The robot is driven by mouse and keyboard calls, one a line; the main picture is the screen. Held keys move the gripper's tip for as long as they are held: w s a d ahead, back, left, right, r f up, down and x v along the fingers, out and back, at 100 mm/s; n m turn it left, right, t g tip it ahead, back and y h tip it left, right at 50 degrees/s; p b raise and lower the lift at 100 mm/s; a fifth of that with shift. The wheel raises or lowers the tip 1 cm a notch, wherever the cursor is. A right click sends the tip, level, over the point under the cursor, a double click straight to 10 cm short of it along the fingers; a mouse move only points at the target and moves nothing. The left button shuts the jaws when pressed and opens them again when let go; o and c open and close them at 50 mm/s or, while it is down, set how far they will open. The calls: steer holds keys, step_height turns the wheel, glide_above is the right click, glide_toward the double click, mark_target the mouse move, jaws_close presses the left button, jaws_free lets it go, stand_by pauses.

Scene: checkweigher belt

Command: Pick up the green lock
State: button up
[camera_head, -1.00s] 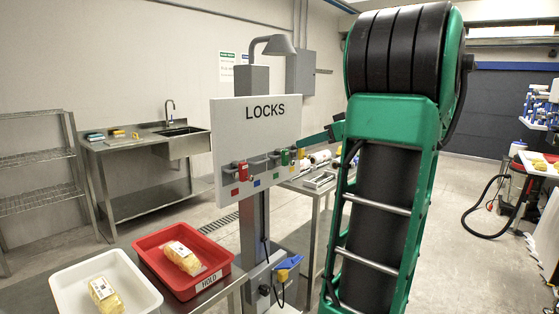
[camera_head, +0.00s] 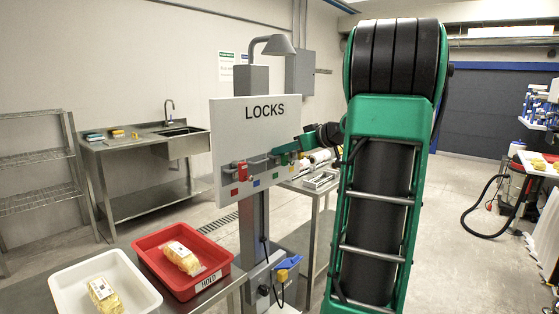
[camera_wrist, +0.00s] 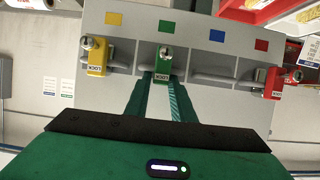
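The green lock (camera_wrist: 164,61) hangs from a shackle on the grey board, below a green square, in the wrist view. My gripper (camera_wrist: 162,80) is open, its two green fingers reaching toward the lock's near end, one on each side. I cannot tell whether they touch it. In the head view my gripper (camera_head: 284,150) is at the board's right part and hides the green lock.
The LOCKS board (camera_head: 235,125) stands on a grey post. A yellow lock (camera_wrist: 96,57) and a red lock (camera_wrist: 274,83) hang on either side of the green one. A red HOLD tray (camera_head: 150,242) and a white tray (camera_head: 65,285) stand below left.

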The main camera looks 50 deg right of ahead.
steer(key=shift+w, duration=0.1)
jaws_close()
steer(key=shift+r, duration=0.1)
